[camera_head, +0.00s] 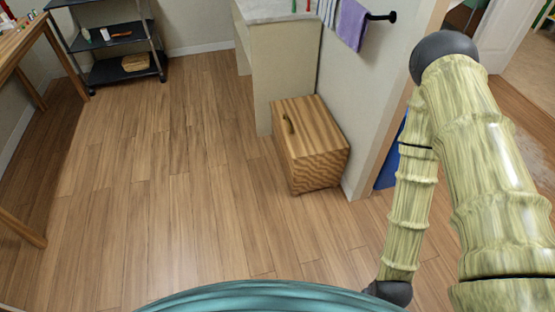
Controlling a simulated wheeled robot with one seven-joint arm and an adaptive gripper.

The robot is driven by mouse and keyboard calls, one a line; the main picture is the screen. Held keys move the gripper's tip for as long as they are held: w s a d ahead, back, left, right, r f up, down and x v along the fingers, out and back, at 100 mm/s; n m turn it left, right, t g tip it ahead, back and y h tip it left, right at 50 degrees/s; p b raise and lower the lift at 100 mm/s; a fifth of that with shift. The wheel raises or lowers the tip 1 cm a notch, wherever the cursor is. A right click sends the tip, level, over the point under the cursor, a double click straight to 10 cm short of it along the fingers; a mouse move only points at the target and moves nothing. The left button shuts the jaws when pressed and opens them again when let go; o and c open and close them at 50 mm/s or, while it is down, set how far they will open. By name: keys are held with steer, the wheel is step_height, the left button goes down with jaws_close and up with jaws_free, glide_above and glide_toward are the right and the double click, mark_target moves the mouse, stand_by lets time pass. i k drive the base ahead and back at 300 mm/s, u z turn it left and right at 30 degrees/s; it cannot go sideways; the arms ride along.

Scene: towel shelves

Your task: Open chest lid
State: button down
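The wooden chest (318,163) stands on the floor right of the middle, against the wall and beside a pale cabinet. Its striped lid (312,118) looks shut. My gripper does not show.
The pale cabinet (272,70) stands just behind the chest. A purple towel (352,24) hangs from a wall bar above. A dark shelf rack (115,40) is at the back left, and a wooden table (18,50) at the left edge. The floor (170,190) left of the chest is clear.

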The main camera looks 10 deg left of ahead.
mark_target(308, 128)
steer(key=u, duration=0.65)
steer(key=i, duration=1)
